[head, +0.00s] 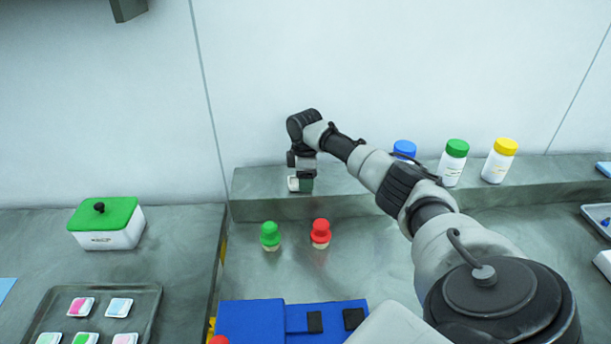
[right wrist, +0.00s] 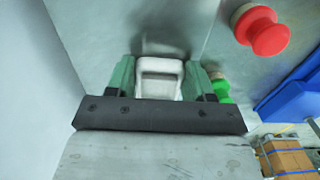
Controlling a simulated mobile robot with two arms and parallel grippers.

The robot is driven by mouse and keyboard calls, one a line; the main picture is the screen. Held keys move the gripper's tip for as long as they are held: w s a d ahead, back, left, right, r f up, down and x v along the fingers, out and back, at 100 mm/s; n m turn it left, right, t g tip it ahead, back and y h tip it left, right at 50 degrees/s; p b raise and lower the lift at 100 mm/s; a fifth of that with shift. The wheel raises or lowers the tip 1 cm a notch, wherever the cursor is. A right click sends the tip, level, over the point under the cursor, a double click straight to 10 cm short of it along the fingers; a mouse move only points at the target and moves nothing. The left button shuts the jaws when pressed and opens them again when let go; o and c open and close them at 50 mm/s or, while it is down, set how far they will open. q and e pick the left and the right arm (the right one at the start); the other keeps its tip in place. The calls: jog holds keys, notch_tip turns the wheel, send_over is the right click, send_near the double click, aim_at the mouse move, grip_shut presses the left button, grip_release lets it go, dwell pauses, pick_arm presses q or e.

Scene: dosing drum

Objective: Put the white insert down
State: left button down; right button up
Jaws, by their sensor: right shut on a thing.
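The white insert (right wrist: 160,68) is a small, hollow white piece with a squared opening. It sits between the two green fingers of my right gripper (right wrist: 159,82), which is shut on it. In the head view my right gripper (head: 304,184) points down at the raised grey ledge (head: 261,188) at the back, and a bit of the insert (head: 293,184) shows at its left side. I cannot tell whether the insert touches the ledge. My left gripper is not in view.
A green-topped piece (head: 270,236) and a red-topped piece (head: 320,233) stand in front of the ledge. Bottles with blue (head: 404,150), green (head: 453,162) and yellow (head: 498,160) caps stand on the ledge to the right. A green-lidded box (head: 107,236) stands left.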

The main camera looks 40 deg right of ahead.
jog(key=shift+f, duration=0.1)
jog(key=o, duration=0.9)
notch_tip(320, 180, up, 12)
jog(key=shift+r+b, duration=0.2)
jog(key=shift+b, duration=0.55)
